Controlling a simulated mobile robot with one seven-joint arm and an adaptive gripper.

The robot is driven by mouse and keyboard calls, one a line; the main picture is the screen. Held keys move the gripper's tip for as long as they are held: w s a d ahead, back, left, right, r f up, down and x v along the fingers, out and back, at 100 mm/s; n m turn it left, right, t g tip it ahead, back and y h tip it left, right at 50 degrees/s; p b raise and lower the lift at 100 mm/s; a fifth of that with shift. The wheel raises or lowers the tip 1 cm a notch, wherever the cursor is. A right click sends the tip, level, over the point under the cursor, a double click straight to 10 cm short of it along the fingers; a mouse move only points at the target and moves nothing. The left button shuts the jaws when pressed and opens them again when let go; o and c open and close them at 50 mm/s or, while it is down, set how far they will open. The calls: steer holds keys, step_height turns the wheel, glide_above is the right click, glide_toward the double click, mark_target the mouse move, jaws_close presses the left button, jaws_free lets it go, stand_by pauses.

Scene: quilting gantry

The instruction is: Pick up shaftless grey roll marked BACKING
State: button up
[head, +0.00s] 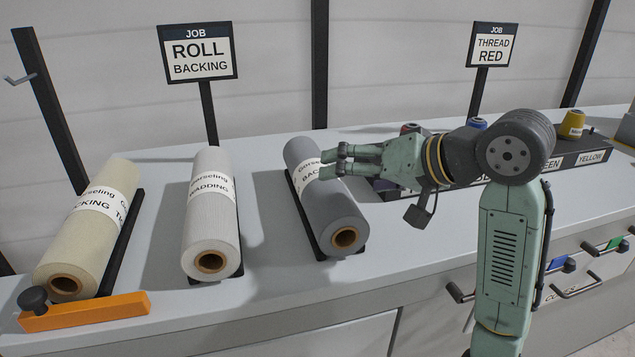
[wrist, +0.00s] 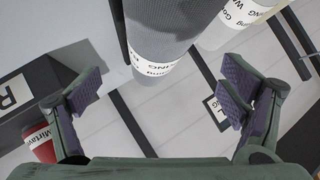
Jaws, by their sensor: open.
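The grey roll (head: 332,215) lies on the bench in a dark cradle, its brown core open and empty at the near end. Its white label, reading "BAC…", is partly covered by my gripper (head: 332,162). My gripper is open, with its fingertips at the roll's label in the head view. In the wrist view the grey roll (wrist: 165,25) shows at the top, between the two spread finger pads of my gripper (wrist: 160,95). I cannot tell whether the pads touch the roll.
A pale roll marked WADDING (head: 210,225) lies to the left, and a cream roll (head: 85,240) further left, with an orange bar (head: 85,312) at its near end. A sign (head: 198,52) reads "JOB ROLL BACKING". A thread rack (head: 570,158) stands right. Bench (head: 275,270) is clear between rolls.

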steer(key=shift+x, duration=0.9)
steer(key=w+a, duration=0.1)
steer(key=w+a+f+p, duration=0.1)
steer(key=w, duration=0.1)
steer(key=shift+w+a+f, duration=0.15)
steer(key=shift+a+f, duration=0.05)
steer(key=shift+f, duration=0.05)
steer(key=shift+w+a+f, duration=0.3)
steer(key=shift+w+a, duration=0.05)
steer(key=shift+a, duration=0.05)
steer(key=shift+c, duration=0.5)
steer(key=c, duration=1.5)
steer(key=shift+r, duration=0.1)
